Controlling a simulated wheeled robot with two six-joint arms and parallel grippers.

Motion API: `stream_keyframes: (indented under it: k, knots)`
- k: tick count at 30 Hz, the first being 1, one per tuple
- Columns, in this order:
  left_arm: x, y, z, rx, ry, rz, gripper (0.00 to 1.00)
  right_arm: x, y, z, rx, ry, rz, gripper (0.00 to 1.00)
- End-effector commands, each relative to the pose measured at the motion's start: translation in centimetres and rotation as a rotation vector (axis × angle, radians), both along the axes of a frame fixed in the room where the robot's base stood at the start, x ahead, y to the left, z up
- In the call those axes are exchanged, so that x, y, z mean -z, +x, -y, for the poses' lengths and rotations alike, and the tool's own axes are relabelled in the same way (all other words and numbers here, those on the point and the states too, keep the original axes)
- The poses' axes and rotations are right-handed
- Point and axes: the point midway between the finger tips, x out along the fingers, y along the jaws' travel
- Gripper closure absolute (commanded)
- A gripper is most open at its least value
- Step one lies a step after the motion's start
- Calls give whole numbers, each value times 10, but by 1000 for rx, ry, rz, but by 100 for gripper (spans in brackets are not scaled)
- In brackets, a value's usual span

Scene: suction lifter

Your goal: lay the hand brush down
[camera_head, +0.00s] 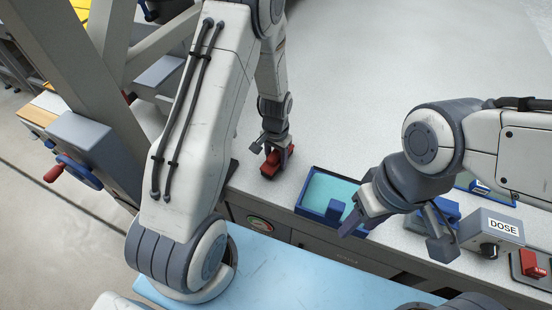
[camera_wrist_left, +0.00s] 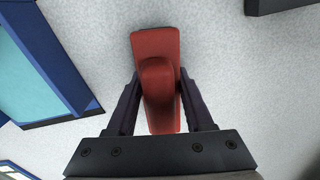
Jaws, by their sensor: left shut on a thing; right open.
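The hand brush is red, with a raised grip on a flat body. In the left wrist view the hand brush (camera_wrist_left: 156,47) lies lengthwise between the two dark fingers of my left gripper (camera_wrist_left: 160,105). In the head view my left gripper (camera_head: 279,154) points down and is shut on the hand brush (camera_head: 270,166), at or just above the speckled grey bench top (camera_head: 320,100). I cannot tell if the brush touches the bench. My right gripper (camera_head: 358,215) is open and empty, over the right side of the blue tray.
A blue tray (camera_head: 304,197) with a teal inside and a blue block stands right of the brush. Further right are a grey box marked DOSE (camera_head: 492,229) and a red switch (camera_head: 532,264). The bench behind the brush is clear.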

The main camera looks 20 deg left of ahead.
Motion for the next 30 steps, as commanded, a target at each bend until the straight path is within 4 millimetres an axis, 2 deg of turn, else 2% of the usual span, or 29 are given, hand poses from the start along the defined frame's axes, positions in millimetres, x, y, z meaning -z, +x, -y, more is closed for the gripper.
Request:
stream_keyframes:
  k: [8,9,11,23,26,30]
  knots:
    - [5,0,0,0,0,0,100,4,0,0,0,0,0,50]
    - [4,0,0,0,0,1,33,3,0,0,0,0,0,50]
    - [4,0,0,0,0,0,13,3,0,0,0,0,0,50]
    - [-1,1,0,0,0,3,13,5,0,0,1,0,0,50]
    - [-12,1,0,0,0,5,13,9,0,0,1,0,0,50]
    - [-36,2,0,0,0,8,13,16,0,0,2,0,0,50]
